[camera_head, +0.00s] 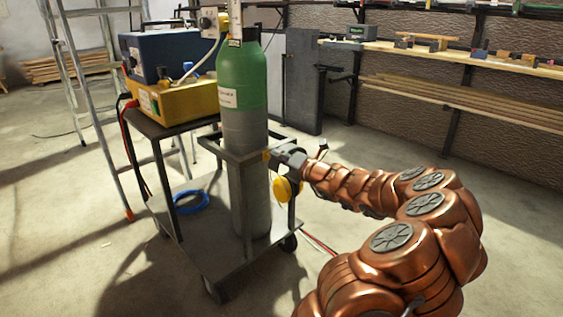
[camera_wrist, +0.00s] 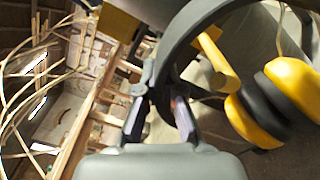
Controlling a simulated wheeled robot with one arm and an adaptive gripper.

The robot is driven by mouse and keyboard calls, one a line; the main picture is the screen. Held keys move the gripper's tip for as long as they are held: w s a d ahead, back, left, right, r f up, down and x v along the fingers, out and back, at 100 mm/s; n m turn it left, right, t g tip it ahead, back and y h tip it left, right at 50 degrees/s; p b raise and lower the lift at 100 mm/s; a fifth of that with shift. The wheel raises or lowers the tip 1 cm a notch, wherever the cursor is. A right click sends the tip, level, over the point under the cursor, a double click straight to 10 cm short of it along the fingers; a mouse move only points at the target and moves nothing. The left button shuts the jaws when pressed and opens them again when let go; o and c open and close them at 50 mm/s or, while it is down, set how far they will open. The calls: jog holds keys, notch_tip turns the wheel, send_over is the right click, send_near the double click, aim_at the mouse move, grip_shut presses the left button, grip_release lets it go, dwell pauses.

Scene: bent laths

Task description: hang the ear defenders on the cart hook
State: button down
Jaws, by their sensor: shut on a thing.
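The ear defenders have yellow cups with dark cushions and a dark headband. In the head view the cup (camera_head: 288,188) hangs just below my gripper (camera_head: 282,157), beside the green-and-grey cylinder. In the wrist view the headband (camera_wrist: 205,14) curves down between the fingers of my gripper (camera_wrist: 160,100), which is shut on it. The cups (camera_wrist: 293,88) hang at the right. A yellow peg (camera_wrist: 218,62), seemingly the cart hook, shows inside the band's curve; its yellow part (camera_head: 267,155) is on the cart frame in the head view. I cannot tell whether band and hook touch.
The cart (camera_head: 210,240) carries a tall gas cylinder (camera_head: 243,100), a yellow box (camera_head: 180,100), a blue box (camera_head: 165,52) and a blue hose coil (camera_head: 191,201). A ladder (camera_head: 88,85) stands behind. A wall shelf (camera_head: 480,60) holds small items. Floor to the right is open.

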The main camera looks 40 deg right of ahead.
jog(key=shift+w+f+b, duration=1)
jog(key=shift+w+f, duration=1.1)
jog(key=shift+f, duration=0.1)
